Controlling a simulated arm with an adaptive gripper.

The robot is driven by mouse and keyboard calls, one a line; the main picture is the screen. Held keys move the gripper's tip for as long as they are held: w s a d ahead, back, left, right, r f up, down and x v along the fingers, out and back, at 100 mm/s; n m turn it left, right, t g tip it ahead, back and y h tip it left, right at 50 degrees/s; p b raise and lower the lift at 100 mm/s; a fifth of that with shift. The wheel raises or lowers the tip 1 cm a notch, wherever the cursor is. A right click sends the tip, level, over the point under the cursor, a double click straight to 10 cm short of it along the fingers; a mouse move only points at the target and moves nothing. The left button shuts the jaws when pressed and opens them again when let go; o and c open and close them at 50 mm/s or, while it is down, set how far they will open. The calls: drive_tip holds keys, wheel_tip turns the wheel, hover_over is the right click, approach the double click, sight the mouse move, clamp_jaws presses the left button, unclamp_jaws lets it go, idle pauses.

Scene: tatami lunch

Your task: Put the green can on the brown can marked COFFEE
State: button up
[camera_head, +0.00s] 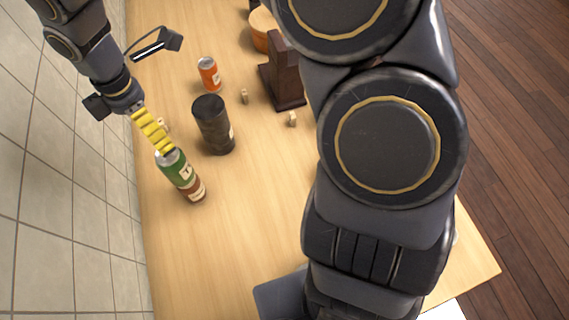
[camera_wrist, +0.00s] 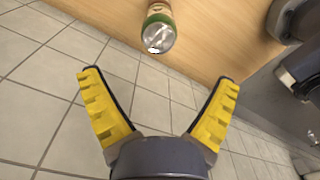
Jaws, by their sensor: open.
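The green can (camera_head: 174,164) stands upright on the brown can (camera_head: 195,190) near the left edge of the table. The two look lined up, with the brown can's lettering too small to read. In the wrist view the green can's silver top (camera_wrist: 158,38) shows at the top of the picture, ahead of the fingers; the brown can is mostly hidden behind it. My gripper (camera_wrist: 158,82) is open and empty, its yellow fingers spread wide. In the head view its yellow finger (camera_head: 152,131) overlaps the top of the green can, but the wrist view shows a gap between them.
A dark cylinder (camera_head: 214,125) stands just right of the stacked cans. An orange can (camera_head: 209,75), a dark wooden stand (camera_head: 283,84) and small wooden pieces (camera_head: 244,97) are farther back. A tiled surface (camera_head: 60,200) borders the table's left edge. The table front (camera_head: 215,260) is clear.

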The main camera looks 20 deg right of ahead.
drive_tip(key=s+d+r+m, duration=0.4)
drive_tip(key=s+d+m, duration=0.4)
drive_tip(key=d, duration=0.4)
drive_tip(key=s+d+m+g, duration=0.1)
drive_tip(key=s+d+m, duration=0.3)
drive_tip(key=s+m, duration=0.2)
drive_tip(key=s+d+f+m, duration=0.1)
drive_tip(key=s+d+m, duration=0.3)
drive_tip(key=m, duration=0.5)
drive_tip(key=shift+s+g, duration=0.4)
drive_tip(key=shift+s, duration=0.55)
